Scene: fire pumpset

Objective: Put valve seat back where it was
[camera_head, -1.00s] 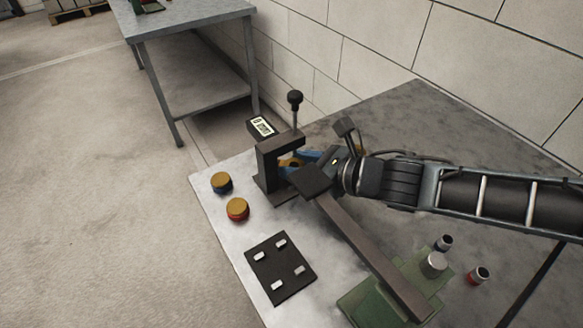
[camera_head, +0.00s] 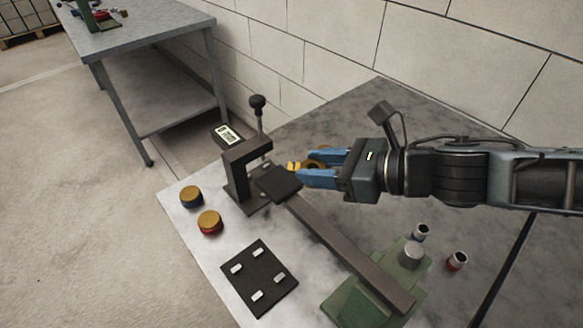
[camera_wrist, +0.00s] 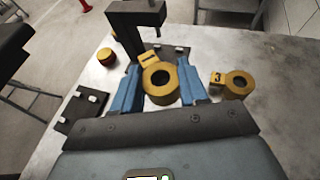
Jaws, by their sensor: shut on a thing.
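My gripper (camera_head: 310,168) is shut on a yellow ring-shaped valve seat tagged 1 (camera_wrist: 160,82), which sits between its blue fingers in the wrist view. In the head view the fingers partly hide it, and its yellow tag (camera_head: 294,165) shows at their tips. A second yellow ring tagged 3 (camera_wrist: 238,84) lies on the table, right of my gripper in the wrist view. A dark C-shaped frame (camera_head: 236,170) with a black-knobbed lever (camera_head: 257,102) stands left of my gripper in the head view. My gripper is outside it.
A long dark bar (camera_head: 345,246) runs from a green base (camera_head: 360,303) to below my fingers. A dark plate with light pegs (camera_head: 259,277), a blue pot (camera_head: 191,197) and a red pot (camera_head: 209,223), both yellow-topped, stand at the left edge. A small display (camera_head: 227,135) is behind the frame.

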